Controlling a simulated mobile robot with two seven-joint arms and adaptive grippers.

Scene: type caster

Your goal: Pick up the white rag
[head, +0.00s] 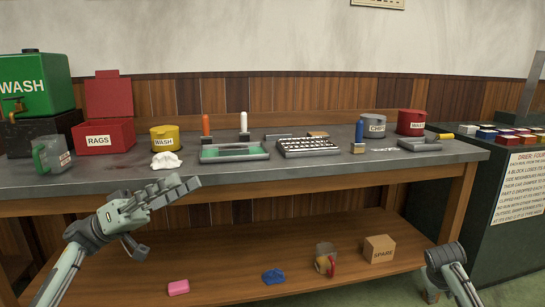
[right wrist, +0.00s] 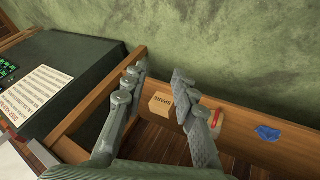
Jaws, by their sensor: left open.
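The white rag (head: 166,160) is a small crumpled cloth on the grey bench top, in front of the yellow WASH tin (head: 165,138). My left gripper (head: 165,214) is open and empty, in front of the bench edge. It is below the rag in the head view, apart from it. My right gripper (right wrist: 161,70) is open in the right wrist view, with nothing between its fingers. It points toward the lower shelf, and the rag is not in that view. In the head view only part of the right gripper (head: 441,275) shows at the lower right.
Left of the rag stand a clear jug (head: 52,153) and the red RAGS box (head: 104,136). The bench's front edge (head: 260,180) lies between my left gripper and the rag. The lower shelf holds a SPARE box (head: 378,249).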

